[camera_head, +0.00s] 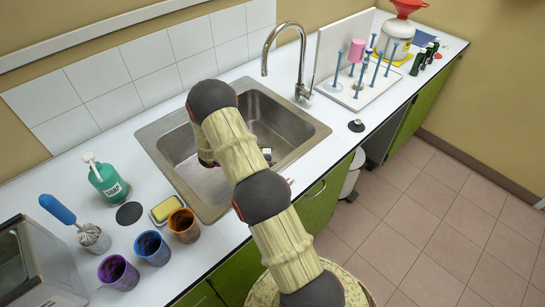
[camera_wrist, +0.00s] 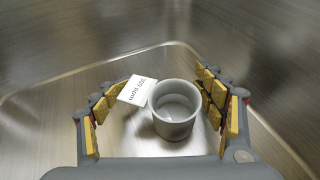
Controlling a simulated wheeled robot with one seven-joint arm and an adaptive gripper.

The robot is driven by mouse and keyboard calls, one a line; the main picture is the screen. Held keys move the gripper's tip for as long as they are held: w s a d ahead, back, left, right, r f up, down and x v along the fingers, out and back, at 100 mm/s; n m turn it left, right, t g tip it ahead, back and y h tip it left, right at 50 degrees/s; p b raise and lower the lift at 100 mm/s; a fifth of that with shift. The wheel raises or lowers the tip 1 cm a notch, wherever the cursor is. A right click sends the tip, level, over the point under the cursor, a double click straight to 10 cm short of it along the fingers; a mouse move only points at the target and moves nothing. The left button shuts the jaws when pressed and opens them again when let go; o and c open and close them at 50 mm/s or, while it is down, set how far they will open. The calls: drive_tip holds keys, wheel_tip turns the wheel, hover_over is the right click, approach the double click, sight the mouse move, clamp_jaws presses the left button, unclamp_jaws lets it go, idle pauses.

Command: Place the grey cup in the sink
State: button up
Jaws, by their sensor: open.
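The grey cup (camera_wrist: 174,112) stands upright on the metal floor of the sink (camera_wrist: 110,135), with its mouth facing up toward my wrist camera. A white label reading "ppm" (camera_wrist: 137,90) sticks out at its left side. My gripper (camera_wrist: 161,84) is open, with its yellow-padded fingers spread on either side of the cup. The right finger is close to the cup's rim; I cannot tell if they touch. In the head view the sink (camera_head: 293,129) is partly covered by my arm, which hides my gripper and most of the cup.
Purple (camera_head: 118,272), blue (camera_head: 152,248) and orange (camera_head: 184,225) cups, a yellow sponge in a dish (camera_head: 167,208) and a green soap bottle (camera_head: 108,181) stand left of the sink. The tap (camera_head: 284,38) rises behind it. A peg rack (camera_head: 365,85) is at right.

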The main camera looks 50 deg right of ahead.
sight(269, 155)
drive_tip(key=shift+o, duration=0.3)
drive_tip(key=shift+r, duration=0.2)
drive_tip(key=p+v, duration=0.2)
drive_tip(key=v, duration=0.5)
drive_tip(key=shift+w, duration=0.1)
drive_tip(key=shift+w+a+r, duration=0.1)
drive_tip(key=shift+a+r, duration=0.1)
drive_tip(key=s+a+r+m+t+y, duration=0.25)
drive_tip(key=a+r, duration=0.45)
drive_tip(key=r, duration=0.4)
drive_tip(key=s+a+r+m+t+y, duration=0.1)
drive_tip(key=s+a+r+m+y, duration=0.25)
drive_tip(key=a+r, duration=0.55)
drive_tip(key=s+a+r+m+t+y, duration=0.3)
drive_tip(key=s+a+r+t, duration=0.1)
drive_tip(key=s+a+r, duration=0.3)
drive_tip(key=s+a+r+m+t+y, duration=0.2)
drive_tip(key=s+a+r+m+t, duration=0.1)
drive_tip(key=s+a+r, duration=0.3)
drive_tip(key=s+a+t, duration=0.1)
drive_tip(key=s+a, duration=0.1)
drive_tip(key=a, duration=0.2)
drive_tip(key=shift+a+r+y, duration=0.35)
drive_tip(key=shift+a+y, duration=0.05)
